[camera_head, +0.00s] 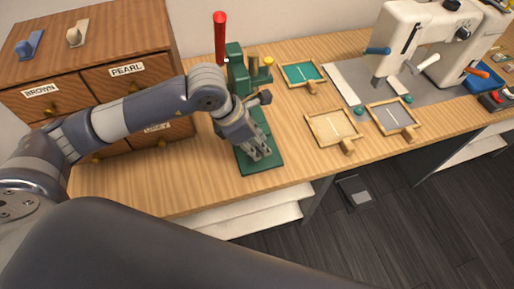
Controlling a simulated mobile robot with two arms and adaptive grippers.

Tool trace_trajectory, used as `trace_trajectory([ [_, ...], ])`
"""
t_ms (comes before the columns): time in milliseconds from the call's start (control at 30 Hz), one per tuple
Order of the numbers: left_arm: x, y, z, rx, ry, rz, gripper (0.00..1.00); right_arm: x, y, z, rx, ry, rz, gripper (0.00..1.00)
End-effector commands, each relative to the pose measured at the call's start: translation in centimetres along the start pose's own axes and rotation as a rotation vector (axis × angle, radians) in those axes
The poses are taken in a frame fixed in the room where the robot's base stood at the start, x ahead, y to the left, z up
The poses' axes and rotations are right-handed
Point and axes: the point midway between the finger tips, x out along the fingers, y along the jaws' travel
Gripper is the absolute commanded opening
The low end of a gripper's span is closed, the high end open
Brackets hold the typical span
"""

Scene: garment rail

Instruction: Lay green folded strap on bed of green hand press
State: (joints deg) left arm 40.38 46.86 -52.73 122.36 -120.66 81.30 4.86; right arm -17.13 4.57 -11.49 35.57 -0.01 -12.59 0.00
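The green hand press (262,166) stands on the wooden worktop, with a green column (236,62) and a red-handled lever (220,32) pointing up. My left gripper (258,153) reaches in from the left, pointing down just over or on the green bed. It covers much of the bed. Its fingers are small here, and I cannot tell whether they are open or shut on something. I cannot make out a green folded strap; any strap at the fingertips blends with the green bed. My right gripper is not in view.
A white sewing machine (396,35) stands farther right. A labelled drawer cabinet (70,60) stands left. The worktop's front edge is close to the press.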

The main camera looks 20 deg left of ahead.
Motion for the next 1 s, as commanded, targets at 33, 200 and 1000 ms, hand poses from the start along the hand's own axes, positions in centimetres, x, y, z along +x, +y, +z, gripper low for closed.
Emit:
trace_trajectory([
  [33, 0.1, 0.4, 0.3, -0.002, -0.002, 0.001, 0.07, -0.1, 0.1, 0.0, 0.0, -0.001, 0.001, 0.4],
  [200, 3.1, 0.3, -1.1, -0.001, 0.001, -0.002, 0.07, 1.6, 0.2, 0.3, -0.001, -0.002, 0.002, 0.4],
  [1000, 3.6, 0.3, -1.3, -0.001, 0.0, 0.0, 0.47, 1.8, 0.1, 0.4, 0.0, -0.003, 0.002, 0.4],
])
